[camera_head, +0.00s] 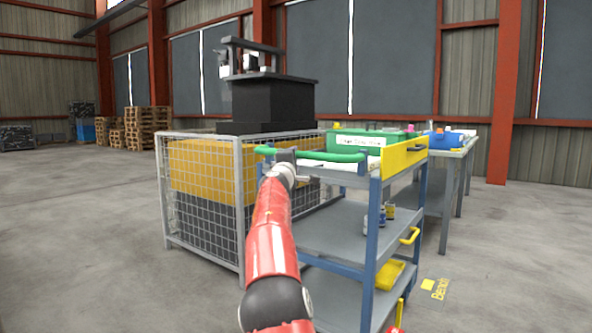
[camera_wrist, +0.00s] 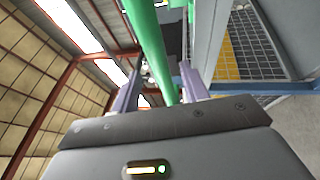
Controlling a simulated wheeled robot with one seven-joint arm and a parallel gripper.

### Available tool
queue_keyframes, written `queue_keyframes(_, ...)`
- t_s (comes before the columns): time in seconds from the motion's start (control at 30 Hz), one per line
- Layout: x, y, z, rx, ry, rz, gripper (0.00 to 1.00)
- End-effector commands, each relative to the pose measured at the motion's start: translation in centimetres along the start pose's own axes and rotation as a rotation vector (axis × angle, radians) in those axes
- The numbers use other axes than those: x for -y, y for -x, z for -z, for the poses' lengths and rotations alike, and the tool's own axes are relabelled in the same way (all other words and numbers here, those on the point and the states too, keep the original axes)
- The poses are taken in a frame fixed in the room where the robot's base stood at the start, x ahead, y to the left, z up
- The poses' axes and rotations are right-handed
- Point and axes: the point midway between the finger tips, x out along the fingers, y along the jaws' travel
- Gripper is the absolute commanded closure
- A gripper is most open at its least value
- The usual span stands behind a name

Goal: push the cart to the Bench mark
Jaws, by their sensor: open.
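The cart (camera_head: 372,235) has blue posts, grey shelves, a yellow end panel and a green handle bar (camera_head: 330,156). It stands right of the middle in the head view. My gripper (camera_head: 284,157) is at the left part of the handle, partly hidden by my red arm. In the wrist view, the green bar (camera_wrist: 148,40) runs between the spread fingers of my gripper (camera_wrist: 158,88); I cannot tell whether they touch it. The yellow Bench mark (camera_head: 435,289) is on the floor to the right of the cart.
A workbench (camera_head: 460,153) with a blue bin (camera_head: 437,139) stands behind the cart at right. Open floor lies at far left and right. Pallets (camera_head: 140,128) are far back left.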

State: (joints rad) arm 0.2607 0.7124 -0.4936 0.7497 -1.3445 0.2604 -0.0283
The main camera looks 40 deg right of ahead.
Motion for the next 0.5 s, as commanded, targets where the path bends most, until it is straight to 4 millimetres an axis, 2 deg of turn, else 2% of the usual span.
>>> queue_keyframes(0.03, 0.6, 0.8, 0.0, 0.000, -0.002, -0.001, 0.55)
queue_keyframes(0.2, 0.3, 2.4, 0.0, 0.000, -0.001, -0.001, 0.55)
queue_keyframes(0.5, 0.0, 2.9, -0.1, 0.002, 0.000, 0.001, 0.55)
